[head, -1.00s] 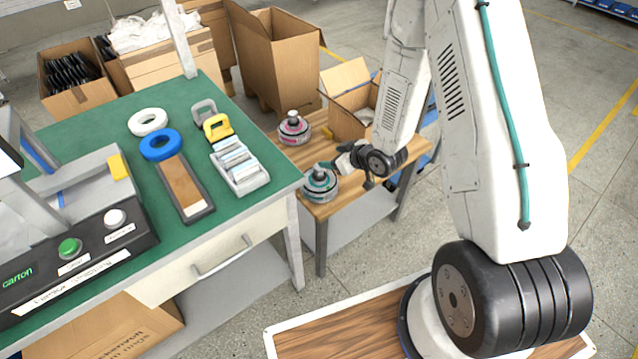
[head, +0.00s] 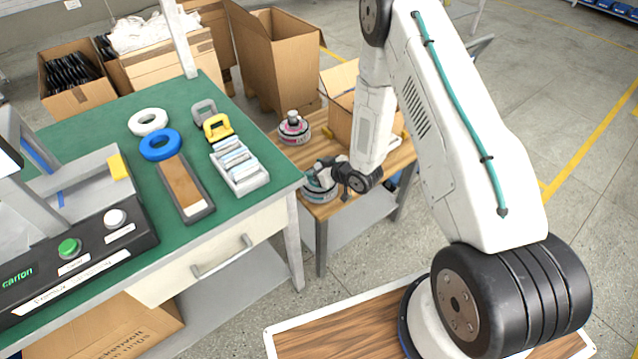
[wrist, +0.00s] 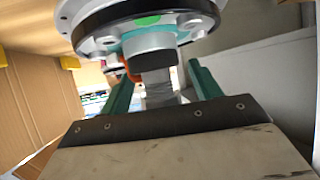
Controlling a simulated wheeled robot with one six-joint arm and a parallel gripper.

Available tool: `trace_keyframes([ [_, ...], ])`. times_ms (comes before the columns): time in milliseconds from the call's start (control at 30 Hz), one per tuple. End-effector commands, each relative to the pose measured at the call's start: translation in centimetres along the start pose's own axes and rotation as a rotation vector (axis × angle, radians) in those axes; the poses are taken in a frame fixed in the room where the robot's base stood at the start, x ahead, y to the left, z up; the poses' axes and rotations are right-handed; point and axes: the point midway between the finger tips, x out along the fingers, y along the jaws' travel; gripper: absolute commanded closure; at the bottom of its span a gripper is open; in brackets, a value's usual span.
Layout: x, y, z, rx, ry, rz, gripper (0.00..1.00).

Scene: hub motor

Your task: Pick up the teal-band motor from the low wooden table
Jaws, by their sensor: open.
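The teal-band motor (head: 312,190) stands upright at the near left corner of the low wooden table (head: 403,155). My gripper (head: 322,168) is right over it in the head view and hides its upper part. In the wrist view the motor (wrist: 150,28) fills the top of the picture, upside down, with its grey shaft end pointing at the gripper. My gripper (wrist: 160,74) is open there, one green finger on each side of the shaft. I cannot tell whether either finger touches it.
A pink-band motor (head: 294,128) stands farther back on the low table, near an open cardboard box (head: 343,112). The green-topped workbench (head: 110,150) stands close on the left, its corner near the teal-band motor.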

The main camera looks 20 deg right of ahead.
Motion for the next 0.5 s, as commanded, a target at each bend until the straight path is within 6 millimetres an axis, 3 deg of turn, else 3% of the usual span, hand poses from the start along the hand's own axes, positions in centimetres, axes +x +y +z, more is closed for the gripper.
trace_keyframes([
  [167,-0.01,0.0,0.0,0.0,0.0,0.0,0.37],
  [300,-0.02,0.0,0.0,0.0,0.0,0.0,0.76],
  [400,-0.03,0.01,0.0,0.0,-0.001,0.0,1.0],
  [500,-0.03,0.01,0.0,0.0,-0.001,0.0,1.0],
])
